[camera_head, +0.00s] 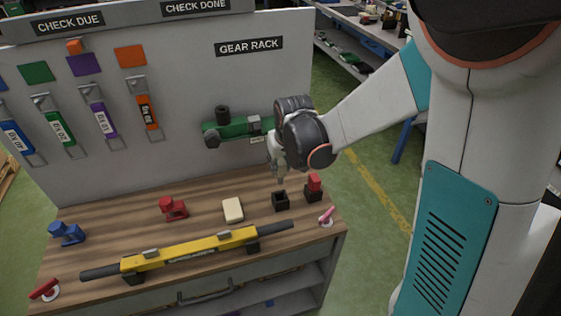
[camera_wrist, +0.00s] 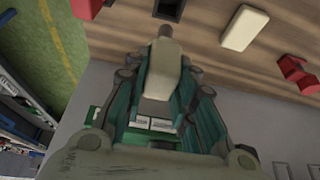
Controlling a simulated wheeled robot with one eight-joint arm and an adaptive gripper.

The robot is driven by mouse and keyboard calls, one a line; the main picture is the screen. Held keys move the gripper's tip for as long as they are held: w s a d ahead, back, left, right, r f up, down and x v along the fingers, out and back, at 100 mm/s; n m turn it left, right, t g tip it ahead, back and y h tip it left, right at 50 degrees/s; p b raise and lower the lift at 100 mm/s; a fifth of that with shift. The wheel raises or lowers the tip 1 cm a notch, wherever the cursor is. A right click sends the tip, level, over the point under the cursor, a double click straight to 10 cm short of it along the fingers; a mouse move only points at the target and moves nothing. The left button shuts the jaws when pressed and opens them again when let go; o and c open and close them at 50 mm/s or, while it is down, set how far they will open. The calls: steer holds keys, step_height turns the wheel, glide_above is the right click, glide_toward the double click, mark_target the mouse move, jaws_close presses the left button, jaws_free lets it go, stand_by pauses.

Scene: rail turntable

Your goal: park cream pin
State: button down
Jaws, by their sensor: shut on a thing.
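In the wrist view my gripper (camera_wrist: 160,90) is shut on a cream pin (camera_wrist: 160,68), whose brownish tip points away from my palm. A small black socket (camera_wrist: 168,8) lies just past the tip, apart from it in this picture. In the head view my gripper (camera_head: 279,165) hangs above the back right of the wooden bench, over the open black socket (camera_head: 280,201), which looks empty. The pin is mostly hidden by the gripper there. A second black socket (camera_head: 313,195) to its right holds a red pin (camera_head: 315,181).
On the bench (camera_head: 120,222) are a cream block (camera_head: 233,209), red (camera_head: 173,208) and blue (camera_head: 67,233) fittings, and a yellow bar (camera_head: 195,252) along the front. A green fixture (camera_head: 230,130) juts from the back panel beside my wrist. A pink-red handle (camera_head: 327,216) sits at the right edge.

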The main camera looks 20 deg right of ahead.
mark_target(280, 174)
steer(key=shift+f+b, duration=2)
steer(key=shift+f, duration=0.65)
steer(key=shift+f+b, duration=2.35)
steer(key=shift+f, duration=0.4)
steer(key=c, duration=1.2)
jaws_free()
steer(key=shift+c, duration=0.2)
steer(key=shift+r, duration=0.1)
steer(key=v, duration=1.2)
